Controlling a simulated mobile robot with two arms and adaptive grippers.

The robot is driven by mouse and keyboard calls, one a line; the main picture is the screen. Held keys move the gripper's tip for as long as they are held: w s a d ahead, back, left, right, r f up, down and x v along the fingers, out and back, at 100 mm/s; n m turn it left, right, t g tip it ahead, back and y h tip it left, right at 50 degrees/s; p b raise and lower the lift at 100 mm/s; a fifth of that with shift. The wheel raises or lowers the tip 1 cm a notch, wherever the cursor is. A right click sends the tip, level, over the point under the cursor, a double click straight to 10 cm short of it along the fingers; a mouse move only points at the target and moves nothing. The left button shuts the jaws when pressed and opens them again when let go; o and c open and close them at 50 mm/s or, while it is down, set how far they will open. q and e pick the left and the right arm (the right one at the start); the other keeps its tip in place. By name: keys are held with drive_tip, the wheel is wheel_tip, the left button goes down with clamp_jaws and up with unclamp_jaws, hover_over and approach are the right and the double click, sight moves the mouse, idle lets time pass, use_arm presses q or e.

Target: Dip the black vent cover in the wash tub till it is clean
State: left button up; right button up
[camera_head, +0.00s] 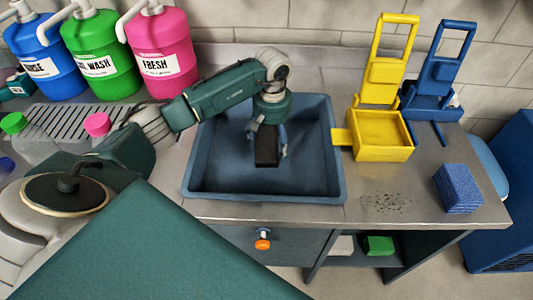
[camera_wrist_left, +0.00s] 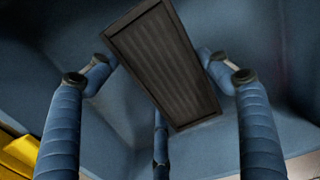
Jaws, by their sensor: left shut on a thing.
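The black vent cover (camera_head: 267,158) is a dark slatted rectangle, upright in the head view, inside the blue wash tub (camera_head: 207,190). My left gripper (camera_head: 267,143) reaches down into the tub and is shut on it. In the left wrist view the slatted face of the vent cover (camera_wrist_left: 163,65) sits tilted between the blue padded fingers of the left gripper (camera_wrist_left: 156,60). I cannot tell whether its lower edge touches the tub floor, or whether there is liquid in the tub. No clear dirt shows on the cover. My right gripper is not in view.
Blue, green and pink jugs (camera_head: 160,50) stand at the back left. A yellow caddy (camera_head: 380,135) and a blue holder (camera_head: 435,90) stand right of the tub. A blue sponge block (camera_head: 457,188) and dark specks (camera_head: 386,203) lie on the right counter.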

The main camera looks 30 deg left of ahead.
sight(271, 142)
use_arm(q)
drive_tip(key=shift+r+p, duration=1.9)
drive_tip(key=shift+r, duration=2)
drive_tip(key=shift+r+p, duration=0.5)
drive_tip(key=shift+r, duration=0.55)
drive_tip(key=shift+r, duration=0.1)
drive_tip(key=shift+r+p, duration=0.95)
drive_tip(key=shift+r, duration=0.95)
